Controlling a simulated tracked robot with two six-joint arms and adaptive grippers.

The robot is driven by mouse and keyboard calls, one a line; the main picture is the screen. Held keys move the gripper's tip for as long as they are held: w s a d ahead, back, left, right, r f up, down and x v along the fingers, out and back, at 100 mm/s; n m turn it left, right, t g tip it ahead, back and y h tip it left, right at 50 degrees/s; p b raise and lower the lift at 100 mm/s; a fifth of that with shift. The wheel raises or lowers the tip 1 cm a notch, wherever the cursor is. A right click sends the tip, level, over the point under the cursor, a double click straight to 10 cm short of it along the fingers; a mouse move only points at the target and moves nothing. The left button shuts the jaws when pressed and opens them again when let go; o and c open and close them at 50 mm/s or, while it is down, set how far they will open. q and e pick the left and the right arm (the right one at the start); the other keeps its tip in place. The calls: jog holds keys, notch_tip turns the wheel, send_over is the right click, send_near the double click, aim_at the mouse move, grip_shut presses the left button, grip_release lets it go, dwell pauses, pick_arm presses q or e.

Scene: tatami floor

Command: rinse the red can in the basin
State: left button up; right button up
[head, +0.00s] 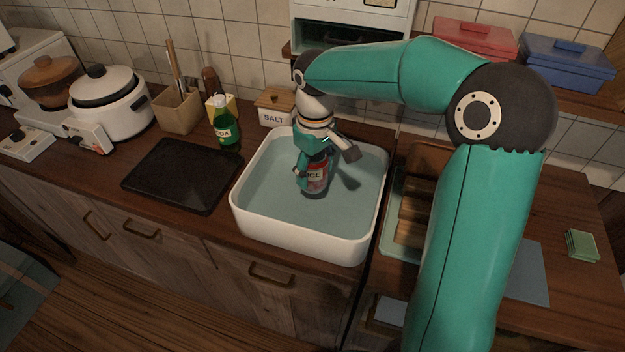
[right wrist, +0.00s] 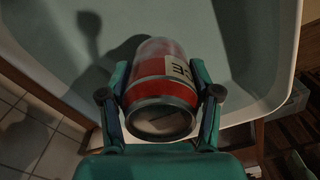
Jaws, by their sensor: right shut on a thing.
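The red can (head: 317,178) has a pale label with dark letters. It is inside the white basin (head: 303,241), which holds bluish water (head: 275,205). My right gripper (head: 313,172) is shut on the can and points down into the basin. In the right wrist view the can (right wrist: 158,88) sits between both fingers of the gripper (right wrist: 160,100), with its dark-rimmed end toward the camera. I cannot tell how deep the can's lower end is in the water. My left gripper is not in view.
A black tray (head: 180,174) lies left of the basin. A wooden rack (head: 411,205) is to the right. A green sponge (head: 581,245) lies far right.

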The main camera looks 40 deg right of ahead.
jog(key=shift+r+p, duration=2.55)
jog(key=shift+r, duration=0.75)
notch_tip(320, 180, up, 4)
jog(key=p, duration=0.3)
